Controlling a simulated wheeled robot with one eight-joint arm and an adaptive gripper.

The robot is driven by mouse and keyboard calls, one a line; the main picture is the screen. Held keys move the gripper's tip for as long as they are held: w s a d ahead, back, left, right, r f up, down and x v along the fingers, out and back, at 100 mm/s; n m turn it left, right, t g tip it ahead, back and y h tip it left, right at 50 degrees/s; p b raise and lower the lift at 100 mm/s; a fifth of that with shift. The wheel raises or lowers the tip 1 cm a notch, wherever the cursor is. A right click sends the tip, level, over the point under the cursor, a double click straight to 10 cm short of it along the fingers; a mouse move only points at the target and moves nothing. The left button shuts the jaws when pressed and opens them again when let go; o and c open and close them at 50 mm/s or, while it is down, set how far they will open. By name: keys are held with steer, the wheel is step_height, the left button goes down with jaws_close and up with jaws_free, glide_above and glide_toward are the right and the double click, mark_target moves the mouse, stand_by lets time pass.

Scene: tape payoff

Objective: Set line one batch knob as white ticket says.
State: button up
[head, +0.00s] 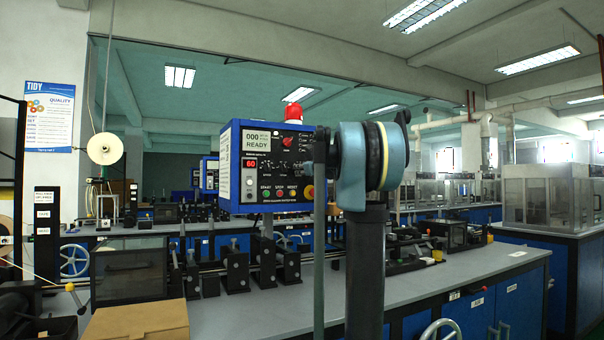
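A blue control box (228,165) with a black face stands over the bench at the middle. Its white display (257,140) reads 000 and READY. A small red knob (287,142) sits right of that display; its pointer setting is too small to read. A red digit readout (249,163) seems to show 60. Below are START, STOP and RESET buttons (279,193) and a red button on a yellow surround (308,191). I cannot make out which knob is the batch knob, nor identify the white ticket. My gripper is not in view; my arm hides the box's right edge.
The long grey bench (470,266) carries black rollers and fixtures (235,270). A cardboard box (138,322) is at the front left. A white reel (105,148) hangs at left. A red beacon (293,111) tops the control box. Glass-walled machines (555,190) stand at right.

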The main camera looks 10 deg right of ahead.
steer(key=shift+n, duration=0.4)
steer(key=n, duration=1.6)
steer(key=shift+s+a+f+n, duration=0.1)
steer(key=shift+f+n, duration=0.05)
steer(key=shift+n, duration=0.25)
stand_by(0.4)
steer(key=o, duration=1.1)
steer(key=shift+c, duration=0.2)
